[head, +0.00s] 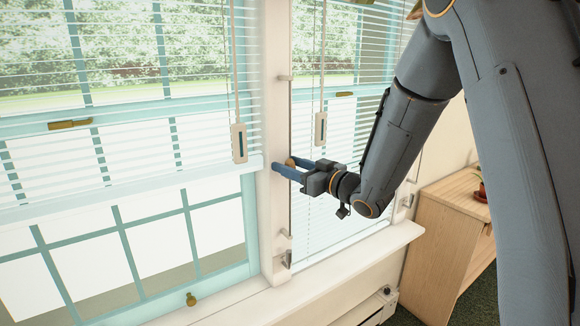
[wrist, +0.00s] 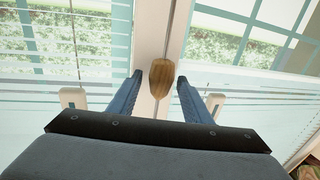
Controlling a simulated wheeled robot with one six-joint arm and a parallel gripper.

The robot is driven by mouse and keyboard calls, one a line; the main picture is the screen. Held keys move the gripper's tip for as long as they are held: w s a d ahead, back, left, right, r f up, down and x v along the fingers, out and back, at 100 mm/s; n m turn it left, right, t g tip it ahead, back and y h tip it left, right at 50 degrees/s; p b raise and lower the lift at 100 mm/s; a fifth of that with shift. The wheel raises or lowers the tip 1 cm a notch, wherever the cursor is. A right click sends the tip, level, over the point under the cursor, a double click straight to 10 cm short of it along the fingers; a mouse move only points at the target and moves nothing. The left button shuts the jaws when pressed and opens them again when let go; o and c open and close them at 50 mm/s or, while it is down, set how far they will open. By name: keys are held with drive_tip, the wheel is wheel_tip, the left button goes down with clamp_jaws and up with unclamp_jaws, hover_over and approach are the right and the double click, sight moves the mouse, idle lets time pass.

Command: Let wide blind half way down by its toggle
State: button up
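The wide blind (head: 130,160) covers the upper part of the left window; its bottom rail hangs level, with bare panes below. A white toggle piece with a dark slot (head: 239,143) hangs on cords at its right end. A brown wooden pull (wrist: 161,78) is in front of the white post between the windows; I cannot tell which cord it belongs to. My gripper (head: 282,168) is at this post, right of and below the white toggle piece. Its blue fingers (wrist: 159,76) are open, one on each side of the wooden pull, with visible gaps.
A narrow blind (head: 345,75) covers the right window, with a similar white piece (head: 321,128) on its cords. The white post (head: 274,230) carries small hooks. A sill (head: 350,255) runs below, and a wooden cabinet (head: 440,235) stands at the right.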

drive_tip(key=b+v, duration=0.2)
drive_tip(key=v, duration=0.5)
drive_tip(key=shift+s+d, duration=0.3)
drive_tip(key=s+d+f+m+g+h, duration=0.2)
drive_tip(key=d+f+m+h, duration=0.1)
drive_tip(key=d+f+h, duration=0.3)
drive_tip(key=s+d+f+m+g+h, duration=0.1)
drive_tip(key=s+d+f+m+h, duration=0.2)
drive_tip(key=d+f+h, duration=0.3)
drive_tip(key=s+d+f+m+g, duration=0.1)
drive_tip(key=s+f+g, duration=0.2)
drive_tip(key=s, duration=0.8)
drive_tip(key=s+d+f+m+g, duration=0.1)
drive_tip(key=s+f+m+g, duration=0.1)
drive_tip(key=s+g, duration=0.4)
drive_tip(key=s+f, duration=0.1)
drive_tip(key=s, duration=0.4)
drive_tip(key=shift+f+h, duration=0.35)
drive_tip(key=shift+h, duration=0.05)
drive_tip(key=shift+d, duration=0.2)
